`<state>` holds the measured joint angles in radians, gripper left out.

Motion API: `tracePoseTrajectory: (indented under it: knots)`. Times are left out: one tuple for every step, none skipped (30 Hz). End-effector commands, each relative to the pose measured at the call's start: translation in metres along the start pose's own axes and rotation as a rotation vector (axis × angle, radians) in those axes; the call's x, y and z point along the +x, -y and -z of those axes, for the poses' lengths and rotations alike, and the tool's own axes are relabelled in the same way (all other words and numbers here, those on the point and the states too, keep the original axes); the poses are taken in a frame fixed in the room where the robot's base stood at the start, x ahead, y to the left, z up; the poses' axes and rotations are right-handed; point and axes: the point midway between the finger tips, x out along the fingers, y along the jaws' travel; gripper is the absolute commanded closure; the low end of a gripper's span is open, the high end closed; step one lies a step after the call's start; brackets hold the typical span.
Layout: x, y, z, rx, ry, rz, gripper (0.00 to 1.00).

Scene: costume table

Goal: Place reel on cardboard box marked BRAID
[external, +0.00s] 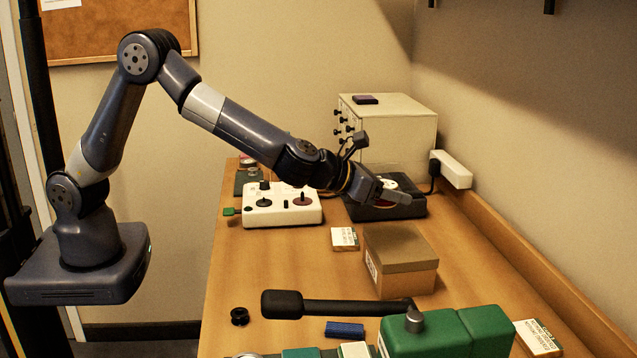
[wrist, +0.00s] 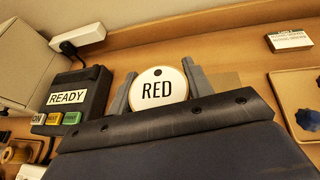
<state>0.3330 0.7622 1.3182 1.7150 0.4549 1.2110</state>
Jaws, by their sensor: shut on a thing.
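My gripper (wrist: 160,80) is shut on a round reel (wrist: 157,92) with a cream face marked RED, a gold rim and a small hole near its top. In the external view my gripper (external: 390,196) is over the black device at the back, and a reddish edge of the reel shows by the fingers. The cardboard box (external: 401,262) stands closed on the table, nearer the camera and apart from my gripper. A label (external: 371,266) is on its left side, too small to read. Its lid is bare.
The black device (wrist: 82,97) reads READY. A white knobbed control box (external: 283,207) is left of it; a white cabinet (external: 388,130) is behind. A small card (external: 344,239) lies by the box. A black spool (external: 239,316) and green machine (external: 447,333) are in front.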

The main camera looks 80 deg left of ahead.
Motion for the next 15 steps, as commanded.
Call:
tracePoseTrajectory:
  knots:
    - [0.005, 0.0, 0.013, 0.002, -0.002, -0.001, 0.75]
    - [0.007, 0.0, 0.017, 0.002, -0.002, -0.001, 0.75]
    - [0.009, 0.0, 0.023, 0.003, -0.002, 0.0, 0.75]
    - [0.01, 0.0, 0.026, 0.001, -0.002, 0.0, 0.75]
    - [0.011, 0.001, 0.028, 0.002, -0.001, 0.0, 0.75]
    - [0.012, 0.001, 0.03, 0.0, -0.001, 0.0, 0.75]
    - [0.013, 0.001, 0.032, 0.0, -0.001, 0.0, 0.75]
    - [0.014, 0.001, 0.035, 0.001, -0.001, 0.0, 0.75]
    - [0.016, 0.0, 0.04, 0.0, -0.002, -0.001, 0.75]
    - [0.018, 0.001, 0.045, 0.002, -0.002, -0.001, 0.75]
    - [0.019, 0.0, 0.049, 0.001, -0.003, -0.001, 0.75]
    - [0.022, 0.0, 0.054, 0.002, -0.002, -0.001, 0.75]
    - [0.023, 0.0, 0.058, 0.001, -0.002, -0.002, 0.75]
    - [0.025, 0.001, 0.061, 0.001, -0.001, -0.001, 0.75]
    - [0.026, 0.001, 0.064, 0.001, -0.001, -0.001, 0.75]
